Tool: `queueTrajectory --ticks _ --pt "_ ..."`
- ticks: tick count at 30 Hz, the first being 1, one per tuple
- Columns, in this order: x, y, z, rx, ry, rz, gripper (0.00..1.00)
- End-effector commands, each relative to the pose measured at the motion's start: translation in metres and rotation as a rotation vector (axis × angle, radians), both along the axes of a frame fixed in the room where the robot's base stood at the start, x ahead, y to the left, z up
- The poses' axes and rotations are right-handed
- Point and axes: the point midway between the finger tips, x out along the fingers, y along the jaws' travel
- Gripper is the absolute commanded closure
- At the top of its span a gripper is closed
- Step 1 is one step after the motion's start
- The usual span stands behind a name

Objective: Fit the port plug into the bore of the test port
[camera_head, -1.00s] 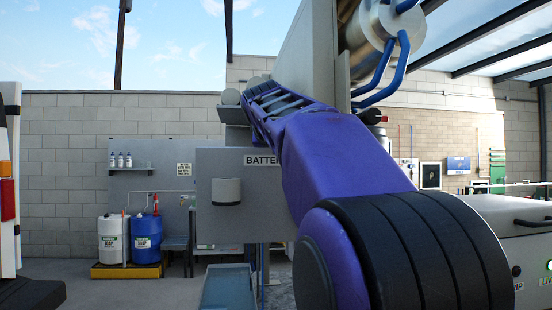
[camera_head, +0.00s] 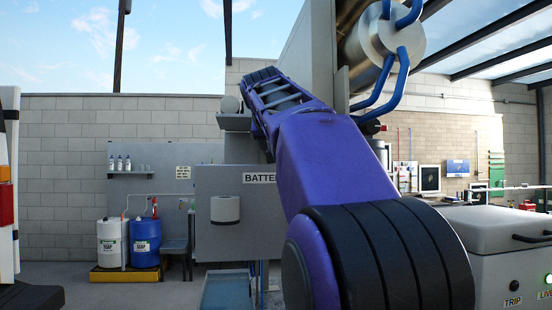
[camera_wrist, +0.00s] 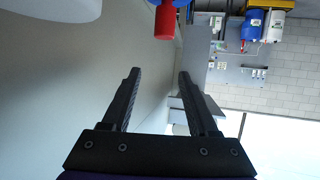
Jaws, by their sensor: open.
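My gripper (camera_wrist: 160,75) is open and empty in the wrist view, with its two dark fingers spread apart. Beyond the fingertips, near the top edge, is a red cylindrical piece (camera_wrist: 165,22) attached to a blue part (camera_wrist: 172,3) cut off by the frame. I cannot tell whether this is the port plug. In the head view my purple arm hides the gripper.
A large grey panel (camera_head: 213,176) with a battery sign stands behind my arm. Soap drums (camera_head: 144,240) stand on a yellow tray (camera_head: 124,274) at left. A light cabinet (camera_head: 495,235) is close at right. In the wrist view a pale wall (camera_wrist: 60,95) runs along the left.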

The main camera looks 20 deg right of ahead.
Motion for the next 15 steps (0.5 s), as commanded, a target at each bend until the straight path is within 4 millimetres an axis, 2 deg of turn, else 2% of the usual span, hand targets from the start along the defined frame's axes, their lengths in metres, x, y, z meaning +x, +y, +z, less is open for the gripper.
queueTrajectory --ticks 1,6,15 --pt "0.001 0.000 0.017 0.000 -0.002 0.000 0.40" --pt "0.000 0.000 0.040 -0.001 -0.002 0.000 0.40" --pt "0.000 0.000 0.048 0.000 -0.001 0.001 0.40"
